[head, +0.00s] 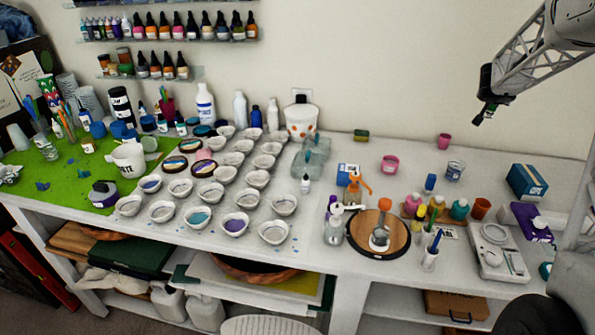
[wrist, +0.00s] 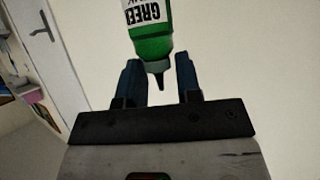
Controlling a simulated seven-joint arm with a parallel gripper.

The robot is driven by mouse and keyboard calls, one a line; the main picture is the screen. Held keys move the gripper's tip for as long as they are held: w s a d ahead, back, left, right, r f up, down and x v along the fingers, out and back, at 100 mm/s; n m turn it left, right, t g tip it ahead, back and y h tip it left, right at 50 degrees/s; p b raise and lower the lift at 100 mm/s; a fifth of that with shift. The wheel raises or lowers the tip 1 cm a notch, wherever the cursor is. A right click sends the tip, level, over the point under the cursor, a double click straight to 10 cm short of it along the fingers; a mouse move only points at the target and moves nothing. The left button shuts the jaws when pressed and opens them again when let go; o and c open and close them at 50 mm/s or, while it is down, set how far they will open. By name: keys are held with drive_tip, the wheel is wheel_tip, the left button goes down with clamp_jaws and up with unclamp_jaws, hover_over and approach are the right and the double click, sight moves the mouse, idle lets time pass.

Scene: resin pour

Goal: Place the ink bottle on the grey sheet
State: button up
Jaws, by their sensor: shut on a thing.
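My gripper (head: 483,112) is in the upper right of the head view, raised in front of the wall above the table. In the wrist view its two blue fingers (wrist: 158,66) are on either side of a green ink bottle (wrist: 152,44) with a white label reading "GREEN". The bottle's dark nozzle points towards the palm, and its far end is cut off by the frame. I cannot make out the bottle in the head view. I cannot pick out a grey sheet with certainty; a small pale card (head: 447,233) lies among pots at the right.
The white table holds rows of white cups (head: 235,225), a round wooden board (head: 396,245), a scale (head: 497,253) and a blue box (head: 527,182). Paint bottles (head: 459,209) stand right of the board. Some table is bare near the wall, around a pink cup (head: 444,141).

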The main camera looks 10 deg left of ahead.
drive_tip(key=s+a+n+y, duration=0.2)
drive_tip(key=a+n+y, duration=0.3)
drive_tip(key=a, duration=1.2)
drive_tip(key=s+a+n+y, duration=0.1)
drive_tip(key=a+n+y, duration=0.4)
drive_tip(key=a, duration=1.1)
drive_tip(key=s+a+n+g+y, duration=0.4)
drive_tip(key=s+a+n, duration=0.2)
drive_tip(key=s+a, duration=0.7)
drive_tip(key=s+a+n+g+y, duration=0.45)
drive_tip(key=s+a, duration=0.35)
drive_tip(key=a, duration=0.9)
wheel_tip(320, 180, down, 11)
drive_tip(key=shift+h, duration=0.45)
drive_tip(key=shift+s+f+n, duration=0.1)
drive_tip(key=shift+n, duration=0.15)
wheel_tip(320, 180, down, 6)
